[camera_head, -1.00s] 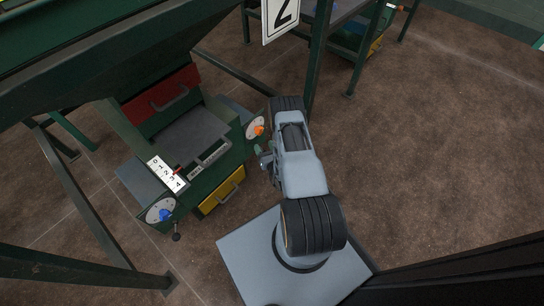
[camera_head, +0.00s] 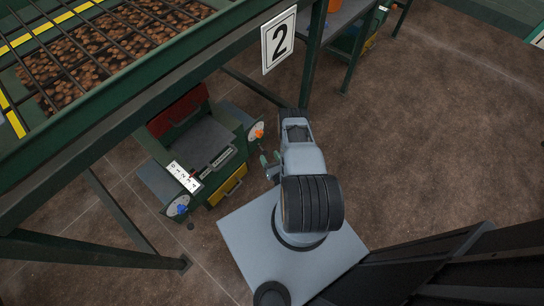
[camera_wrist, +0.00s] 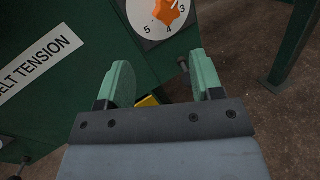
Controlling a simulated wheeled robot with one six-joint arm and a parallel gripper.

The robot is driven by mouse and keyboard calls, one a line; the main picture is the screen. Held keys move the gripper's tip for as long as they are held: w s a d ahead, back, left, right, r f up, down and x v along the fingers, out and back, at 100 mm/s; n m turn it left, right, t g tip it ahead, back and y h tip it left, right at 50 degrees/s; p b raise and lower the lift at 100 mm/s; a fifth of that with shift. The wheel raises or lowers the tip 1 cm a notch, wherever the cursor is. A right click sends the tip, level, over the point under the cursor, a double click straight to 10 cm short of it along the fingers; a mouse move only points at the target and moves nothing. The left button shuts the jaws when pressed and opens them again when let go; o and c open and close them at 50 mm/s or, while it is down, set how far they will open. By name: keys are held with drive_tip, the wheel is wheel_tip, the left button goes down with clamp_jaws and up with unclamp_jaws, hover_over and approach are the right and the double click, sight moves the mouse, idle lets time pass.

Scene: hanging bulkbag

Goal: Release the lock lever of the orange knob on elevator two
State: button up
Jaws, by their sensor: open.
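The orange knob (camera_head: 259,133) sits on a white dial on the right side of the green machine under the sign "2" (camera_head: 279,43). A small dark lever end (camera_wrist: 183,64) shows below the dial, between the fingers and close to the right one. It looks like the lock lever; its full length is not clear. My gripper (camera_wrist: 160,76) is open and empty, its green fingers below the dial. In the head view, my gripper (camera_head: 270,160) is small and partly hidden by my arm.
A blue knob (camera_head: 182,209) is on the machine's left side. A yellow drawer (camera_head: 229,187) and red panel (camera_head: 178,108) are on the machine. A green post (camera_head: 311,65) stands behind my arm. Brown floor to the right is clear.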

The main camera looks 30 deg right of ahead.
drive_tip(key=shift+s+a+r+p, duration=0.25)
drive_tip(key=shift+s+r+p, duration=0.1)
drive_tip(key=shift+s+p, duration=0.35)
drive_tip(key=shift+s+a+r+p, duration=0.25)
drive_tip(key=shift+s+p, duration=0.25)
drive_tip(key=shift+s, duration=0.25)
